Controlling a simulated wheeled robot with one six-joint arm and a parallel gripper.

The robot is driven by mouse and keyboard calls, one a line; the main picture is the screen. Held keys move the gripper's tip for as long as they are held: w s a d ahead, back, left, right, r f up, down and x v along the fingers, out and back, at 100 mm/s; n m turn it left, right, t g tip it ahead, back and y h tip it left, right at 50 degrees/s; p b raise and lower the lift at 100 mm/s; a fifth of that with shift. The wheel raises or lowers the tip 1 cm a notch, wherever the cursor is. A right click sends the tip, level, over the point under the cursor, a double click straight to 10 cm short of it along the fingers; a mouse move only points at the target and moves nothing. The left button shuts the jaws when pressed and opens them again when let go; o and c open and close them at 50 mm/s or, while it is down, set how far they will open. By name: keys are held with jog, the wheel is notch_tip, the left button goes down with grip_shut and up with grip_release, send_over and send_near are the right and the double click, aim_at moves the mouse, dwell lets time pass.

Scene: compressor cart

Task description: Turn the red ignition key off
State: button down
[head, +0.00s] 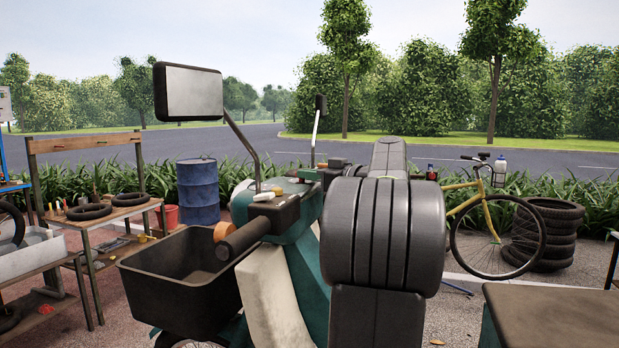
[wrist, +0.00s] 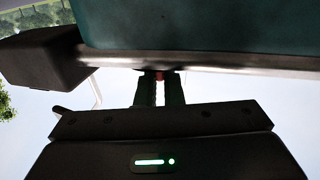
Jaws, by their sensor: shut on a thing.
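In the wrist view my gripper (wrist: 160,82) has its two dark fingers close together, shut on the small red key (wrist: 160,75). The key sits at the edge of a dark panel under a teal body part (wrist: 200,25). Its turned angle cannot be told. In the head view the teal and cream scooter-like cart (head: 305,265) stands in front of me, but the key and my gripper are hidden there, behind my dark arm.
A black handlebar grip (head: 243,236), an open dark basket (head: 170,285) and a mirror (head: 188,93) are on the left. A workbench (head: 95,225) and a blue barrel (head: 198,190) stand farther left. A yellow bicycle (head: 490,215) and stacked tyres (head: 550,235) are at the right.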

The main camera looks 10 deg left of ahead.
jog(key=shift+w+d+n+g+y+b, duration=0.15)
jog(key=shift+n+g+y+b, duration=0.1)
jog(key=shift+n+g, duration=0.25)
jog(key=shift+w+a+n+g+y+b, duration=0.1)
jog(key=shift+n+g+y, duration=0.2)
jog(key=shift+g, duration=0.4)
jog(key=shift+n+g+y, duration=0.35)
jog(key=shift+n+g, duration=0.55)
jog(key=shift+g, duration=0.4)
jog(key=c, duration=1.6)
grip_release()
jog(key=shift+o, duration=0.2)
jog(key=s+d+b, duration=0.1)
jog(key=s+d, duration=0.1)
jog(key=d, duration=1.1)
jog(key=shift+s+d, duration=0.15)
jog(key=shift+d, duration=0.2)
